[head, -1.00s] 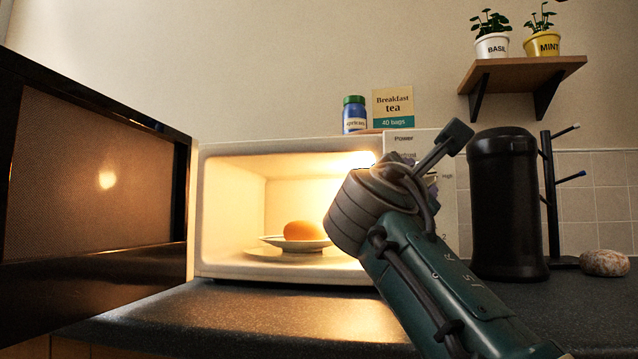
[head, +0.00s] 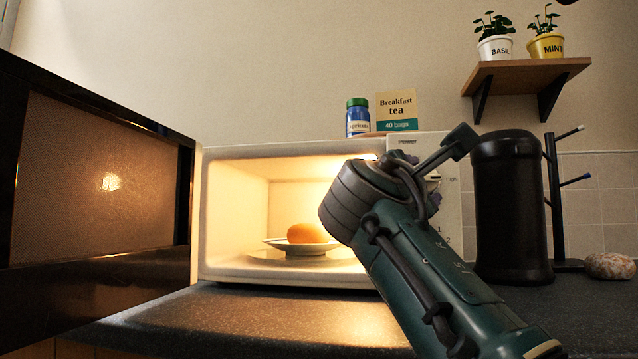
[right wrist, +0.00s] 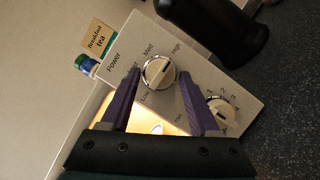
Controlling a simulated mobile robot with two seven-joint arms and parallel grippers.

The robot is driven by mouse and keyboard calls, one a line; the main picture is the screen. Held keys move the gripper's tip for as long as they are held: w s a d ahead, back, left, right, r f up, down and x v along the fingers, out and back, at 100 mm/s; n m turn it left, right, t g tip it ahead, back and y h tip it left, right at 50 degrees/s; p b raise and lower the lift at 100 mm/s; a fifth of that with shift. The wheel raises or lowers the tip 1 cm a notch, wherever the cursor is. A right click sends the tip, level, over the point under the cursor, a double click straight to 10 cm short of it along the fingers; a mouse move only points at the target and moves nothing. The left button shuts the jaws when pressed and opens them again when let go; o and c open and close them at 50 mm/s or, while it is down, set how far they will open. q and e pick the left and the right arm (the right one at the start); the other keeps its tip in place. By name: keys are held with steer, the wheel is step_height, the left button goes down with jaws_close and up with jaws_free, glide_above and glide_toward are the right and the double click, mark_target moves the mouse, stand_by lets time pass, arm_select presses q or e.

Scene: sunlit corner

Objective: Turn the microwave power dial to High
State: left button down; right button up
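The white microwave (head: 230,272) stands on the counter with its door (head: 100,185) swung open to the left. Its power dial (right wrist: 158,72) is a round pale knob on the panel in the right wrist view, with Low, Med and High lettered around it. I cannot tell surely which mark it points to. My right gripper (right wrist: 160,78) is open, with its purple fingers on either side of this dial; contact is not clear. In the head view my right arm hides most of the panel and the dial. My left gripper is not in view.
A second, numbered dial (right wrist: 221,110) sits below, near the right finger. A dark canister (head: 510,210) and a mug stand (head: 553,200) are close on the right. A plate (head: 303,247) with a round orange-brown item (head: 307,233) is inside the lit microwave. A jar (head: 358,118) and tea box (head: 396,110) stand on top.

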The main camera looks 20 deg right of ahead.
steer(key=shift+o, duration=1)
steer(key=v, duration=1)
